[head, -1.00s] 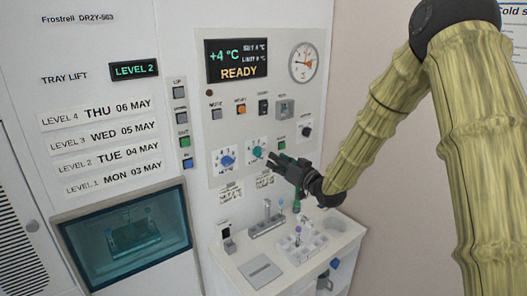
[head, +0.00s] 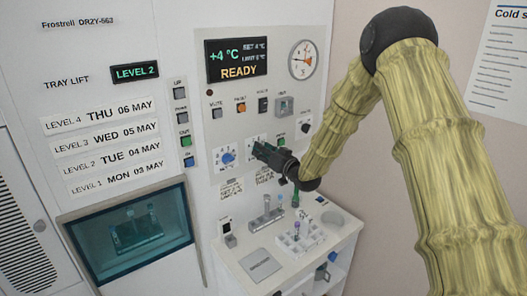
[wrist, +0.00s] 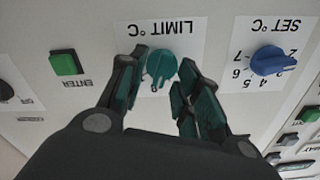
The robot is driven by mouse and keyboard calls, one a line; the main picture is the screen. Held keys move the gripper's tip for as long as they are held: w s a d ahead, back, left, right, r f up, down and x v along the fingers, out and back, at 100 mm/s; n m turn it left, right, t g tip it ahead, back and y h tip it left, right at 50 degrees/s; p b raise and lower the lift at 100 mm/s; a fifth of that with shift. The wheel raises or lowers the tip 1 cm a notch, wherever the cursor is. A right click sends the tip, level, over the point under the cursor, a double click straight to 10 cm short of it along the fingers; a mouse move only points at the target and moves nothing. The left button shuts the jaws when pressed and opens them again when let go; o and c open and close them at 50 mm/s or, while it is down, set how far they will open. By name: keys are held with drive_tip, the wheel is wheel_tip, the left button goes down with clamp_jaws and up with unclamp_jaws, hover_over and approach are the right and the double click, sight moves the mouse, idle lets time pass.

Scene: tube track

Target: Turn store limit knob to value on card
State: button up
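The teal limit knob (wrist: 160,70) sits under the LIMIT °C label in the wrist view, which shows the panel upside down. My gripper (wrist: 161,75) is open, with one finger on each side of the knob and gaps between them and it. In the head view, my gripper (head: 259,149) is at the panel and hides most of this knob. Two small cards hang below the knobs, a left card (head: 231,188) and a right card (head: 265,176); their writing is too small to read. The display (head: 236,60) reads +4 °C and READY.
A green ENTER button (wrist: 66,63) is on the other side. Below the panel is a shelf with a tube rack (head: 299,237) and a grey pad (head: 261,265).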

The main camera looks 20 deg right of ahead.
clamp_jaws()
drive_tip(key=shift+f+b, duration=0.15)
drive_tip(key=shift+b, duration=0.35)
drive_tip(key=n+b, duration=0.5)
drive_tip(key=b, duration=0.2)
drive_tip(key=n+b, duration=0.5)
drive_tip(key=b, duration=0.3)
drive_tip(key=n+b, duration=0.5)
drive_tip(key=b, duration=0.2)
drive_tip(key=shift+s+a+f+n+b, duration=0.1)
drive_tip(key=shift+a+n+b, duration=0.2)
drive_tip(key=shift+n, duration=0.1)
unclamp_jaws()
